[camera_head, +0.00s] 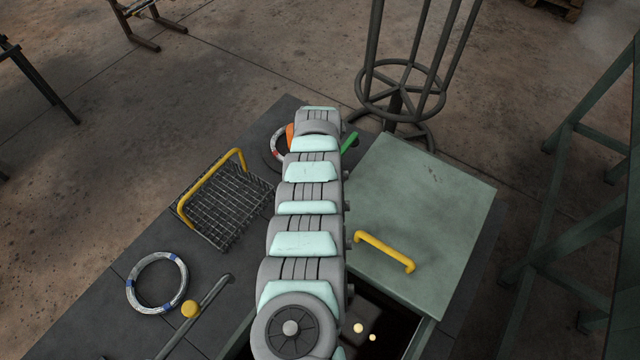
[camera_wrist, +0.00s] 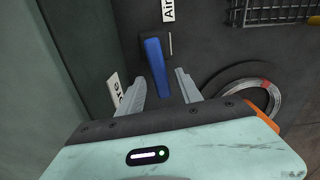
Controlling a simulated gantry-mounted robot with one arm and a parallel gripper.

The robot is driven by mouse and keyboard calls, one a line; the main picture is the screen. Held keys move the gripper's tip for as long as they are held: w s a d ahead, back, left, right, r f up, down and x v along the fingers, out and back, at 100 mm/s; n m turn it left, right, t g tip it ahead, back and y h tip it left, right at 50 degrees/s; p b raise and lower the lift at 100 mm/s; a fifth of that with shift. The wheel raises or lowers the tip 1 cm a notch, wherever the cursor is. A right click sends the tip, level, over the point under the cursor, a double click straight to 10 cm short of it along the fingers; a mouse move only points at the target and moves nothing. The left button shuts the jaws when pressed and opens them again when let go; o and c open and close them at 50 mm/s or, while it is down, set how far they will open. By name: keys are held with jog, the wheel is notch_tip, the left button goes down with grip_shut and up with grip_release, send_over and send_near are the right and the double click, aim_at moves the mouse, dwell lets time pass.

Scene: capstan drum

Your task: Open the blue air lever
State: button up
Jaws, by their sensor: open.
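The blue air lever (camera_wrist: 157,68) shows in the wrist view, just beyond my fingertips and near the middle, below a white label that reads "Air". My gripper (camera_wrist: 164,85) is open, with one grey finger on each side of the lever's near end. I cannot tell whether either finger touches the lever. In the head view my own arm hides the lever and the gripper.
A wire basket (camera_head: 226,205) with a yellow handle and a ring (camera_head: 129,290) lie on the dark top. Another ring (camera_wrist: 274,103) lies right of my gripper. A pale green lid (camera_head: 425,205) has a yellow handle. A green wall (camera_wrist: 75,50) stands close at left.

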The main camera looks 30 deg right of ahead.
notch_tip(320, 180, up, 10)
jog(key=p, duration=0.4)
jog(key=shift+r, duration=0.25)
jog(key=shift+c, duration=0.4)
